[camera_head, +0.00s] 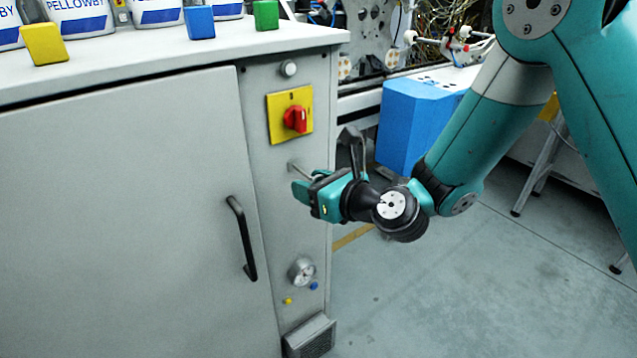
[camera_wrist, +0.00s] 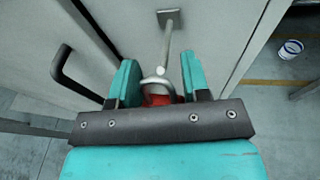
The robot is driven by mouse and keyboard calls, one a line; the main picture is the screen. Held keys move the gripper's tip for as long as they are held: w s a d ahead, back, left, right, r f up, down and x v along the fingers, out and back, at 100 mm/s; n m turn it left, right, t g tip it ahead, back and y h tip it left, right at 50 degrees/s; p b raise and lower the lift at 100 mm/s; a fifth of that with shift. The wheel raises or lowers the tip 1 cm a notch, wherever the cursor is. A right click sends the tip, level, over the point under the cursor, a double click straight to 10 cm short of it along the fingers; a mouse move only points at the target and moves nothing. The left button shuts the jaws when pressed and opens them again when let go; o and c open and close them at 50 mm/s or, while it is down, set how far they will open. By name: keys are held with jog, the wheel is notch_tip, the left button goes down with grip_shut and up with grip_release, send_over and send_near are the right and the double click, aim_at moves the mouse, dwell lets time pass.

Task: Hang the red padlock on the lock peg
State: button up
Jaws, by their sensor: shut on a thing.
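The lock peg (camera_head: 295,168) is a thin metal rod standing out from the grey cabinet front, below the red rotary switch. In the wrist view the peg (camera_wrist: 168,42) runs from a square plate toward my gripper and ends at the padlock's shackle. The red padlock (camera_wrist: 158,99) sits between my teal fingers with its silver shackle on the peg side. I cannot tell whether the shackle is around the peg or only in front of its tip. My gripper (camera_head: 302,188) is shut on the padlock, close to the peg. The padlock is hidden in the head view.
The cabinet door's black handle (camera_head: 242,238) is left of my gripper. A red switch on a yellow plate (camera_head: 275,118) is above, and a gauge (camera_head: 301,271) below. A blue box (camera_head: 412,122) stands behind my arm. Open floor (camera_head: 450,290) lies to the right.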

aim_at(289, 178)
jog(key=shift+w+a+p, duration=0.6)
jog(key=shift+w+p, duration=0.05)
jog(key=shift+w, duration=0.25)
jog(key=shift+w+a+f+p, duration=0.35)
jog(key=shift+w+f+p, duration=0.15)
jog(key=shift+p, duration=0.1)
jog(key=o, duration=1)
jog(key=shift+o, duration=0.2)
jog(key=shift+d+f, duration=0.1)
